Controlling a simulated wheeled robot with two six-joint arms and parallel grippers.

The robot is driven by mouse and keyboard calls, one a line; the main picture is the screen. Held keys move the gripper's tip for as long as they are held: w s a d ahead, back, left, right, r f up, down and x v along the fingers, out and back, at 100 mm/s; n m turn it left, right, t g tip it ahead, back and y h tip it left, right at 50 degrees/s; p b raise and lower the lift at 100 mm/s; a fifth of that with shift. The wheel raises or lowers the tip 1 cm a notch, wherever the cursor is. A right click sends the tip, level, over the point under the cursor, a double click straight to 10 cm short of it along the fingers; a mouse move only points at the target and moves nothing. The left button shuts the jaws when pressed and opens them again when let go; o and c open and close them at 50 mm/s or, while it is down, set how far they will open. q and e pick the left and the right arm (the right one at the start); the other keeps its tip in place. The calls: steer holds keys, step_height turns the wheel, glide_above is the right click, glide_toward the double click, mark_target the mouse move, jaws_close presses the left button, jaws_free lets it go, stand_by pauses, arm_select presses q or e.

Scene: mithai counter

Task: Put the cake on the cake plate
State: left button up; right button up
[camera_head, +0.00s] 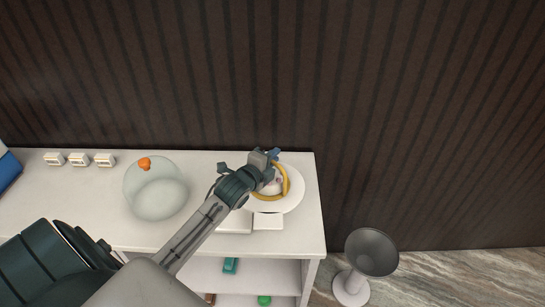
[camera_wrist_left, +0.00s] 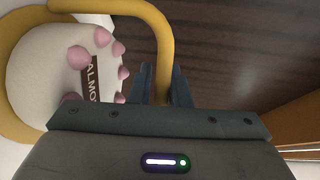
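The cake (camera_wrist_left: 75,75) is white with pink dollops and a dark label, partly cut off at the left of the left wrist view. It sits on a round gold base (camera_wrist_left: 22,112) with a gold handle (camera_wrist_left: 152,25). In the head view the cake (camera_head: 271,187) and gold handle (camera_head: 286,182) show over the white round cake plate (camera_head: 297,196), partly hidden by my arm. I cannot tell if the base touches the plate. My left gripper (camera_wrist_left: 162,85) has its fingers close on both sides of the handle; it also shows in the head view (camera_head: 274,156). My right gripper is out of view.
A clear dome (camera_head: 156,195) with an orange knob stands on the white counter (camera_head: 100,200), left of my arm. Several small white tags (camera_head: 79,159) stand farther left. A white block (camera_head: 268,221) lies before the plate. A grey stool-like thing (camera_head: 371,252) stands right of the counter.

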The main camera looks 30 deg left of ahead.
arm_select(q)
steer(key=shift+o, duration=1.3)
steer(key=shift+r, duration=0.1)
steer(key=shift+r, duration=0.2)
steer(key=s+r+b, duration=0.2)
steer(key=s+b, duration=0.1)
steer(key=s, duration=0.8)
steer(key=shift+s+d, duration=0.2)
steer(key=shift+s, duration=0.2)
